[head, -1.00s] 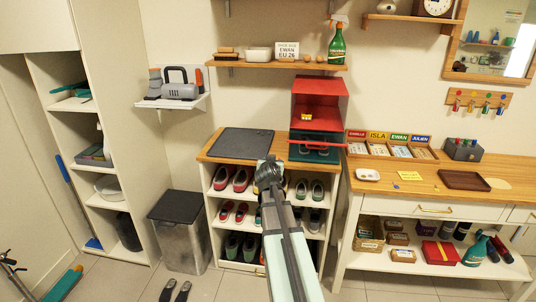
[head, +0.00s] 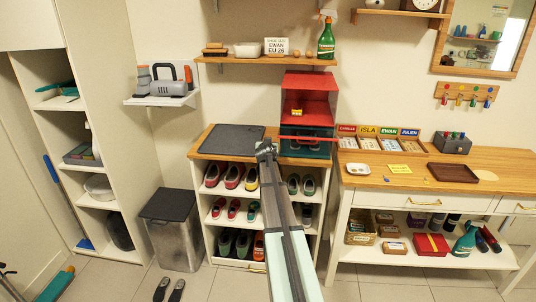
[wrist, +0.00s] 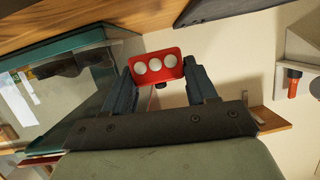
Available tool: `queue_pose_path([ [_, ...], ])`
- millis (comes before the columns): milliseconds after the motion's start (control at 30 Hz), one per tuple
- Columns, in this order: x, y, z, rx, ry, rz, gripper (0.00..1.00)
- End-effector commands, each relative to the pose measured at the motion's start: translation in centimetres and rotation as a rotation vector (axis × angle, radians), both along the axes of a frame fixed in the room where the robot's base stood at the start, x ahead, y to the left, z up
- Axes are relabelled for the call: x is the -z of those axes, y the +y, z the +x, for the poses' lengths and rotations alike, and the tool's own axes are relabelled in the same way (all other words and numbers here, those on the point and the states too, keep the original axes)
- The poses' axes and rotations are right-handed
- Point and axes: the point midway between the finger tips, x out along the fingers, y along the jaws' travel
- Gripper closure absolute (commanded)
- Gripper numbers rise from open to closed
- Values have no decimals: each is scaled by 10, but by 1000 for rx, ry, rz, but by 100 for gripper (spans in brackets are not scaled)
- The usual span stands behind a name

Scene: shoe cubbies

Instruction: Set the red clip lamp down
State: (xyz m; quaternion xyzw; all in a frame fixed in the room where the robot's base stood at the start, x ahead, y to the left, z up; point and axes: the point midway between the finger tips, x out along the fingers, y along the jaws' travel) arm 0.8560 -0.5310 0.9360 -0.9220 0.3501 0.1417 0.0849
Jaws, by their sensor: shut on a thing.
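The red clip lamp (wrist: 155,67) shows in the wrist view as a small red block with three round white lights on its face. My gripper (wrist: 160,78) is shut on it, one finger on each side. In the head view my gripper (head: 265,150) is at the front of the wooden top (head: 205,148) of the shoe cubby, just right of the dark grey mat (head: 234,138).
A teal box (head: 306,148) with an open red compartment (head: 309,97) stands right of my gripper. A wall shelf (head: 270,60) with a green spray bottle (head: 326,38) hangs above. Shoes fill the cubby below. A wooden bench (head: 420,180) is at the right.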

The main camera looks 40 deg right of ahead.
Motion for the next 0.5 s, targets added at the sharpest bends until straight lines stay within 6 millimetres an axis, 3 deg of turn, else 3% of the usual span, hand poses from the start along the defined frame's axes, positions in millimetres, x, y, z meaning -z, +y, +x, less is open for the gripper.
queue_pose_path([
  [167, 8, 0, 0, 0, 1, 0, 73],
  [500, 43, -3, 3, -1, 1, 0, 73],
])
